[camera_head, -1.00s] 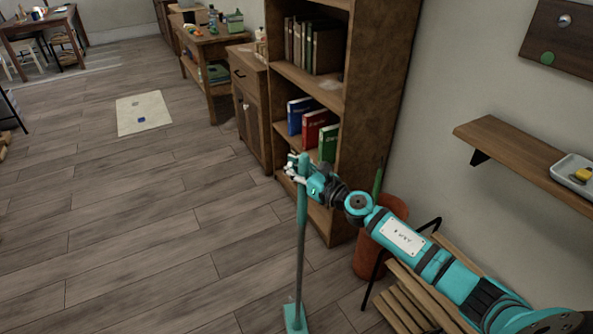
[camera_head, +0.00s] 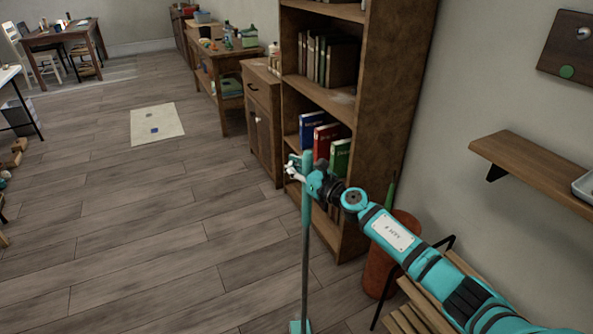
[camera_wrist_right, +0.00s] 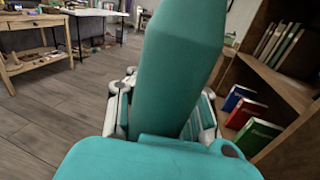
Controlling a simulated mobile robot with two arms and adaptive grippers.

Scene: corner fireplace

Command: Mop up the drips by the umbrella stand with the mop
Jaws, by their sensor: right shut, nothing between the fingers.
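The mop stands upright with a teal upper handle (camera_head: 306,215), a grey lower pole and a teal head (camera_head: 299,326) at the bottom edge of the head view. My right gripper (camera_head: 297,171) is shut at the upper handle. In the right wrist view the teal handle (camera_wrist_right: 185,70) rises large between the finger parts; the fingertips' contact is hidden. A reddish-brown cylinder (camera_head: 377,274), which looks like the umbrella stand, is partly hidden behind my right arm, with a green thing (camera_head: 391,190) sticking up from it. I see no drips. My left gripper is out of view.
A tall bookshelf (camera_head: 398,110) with books stands just beyond the gripper. A slatted bench (camera_head: 418,300) is under my right arm. A wall shelf (camera_head: 530,165) is at the right. The wooden floor (camera_head: 150,230) to the left is open, with a pale mat (camera_head: 156,124) farther off.

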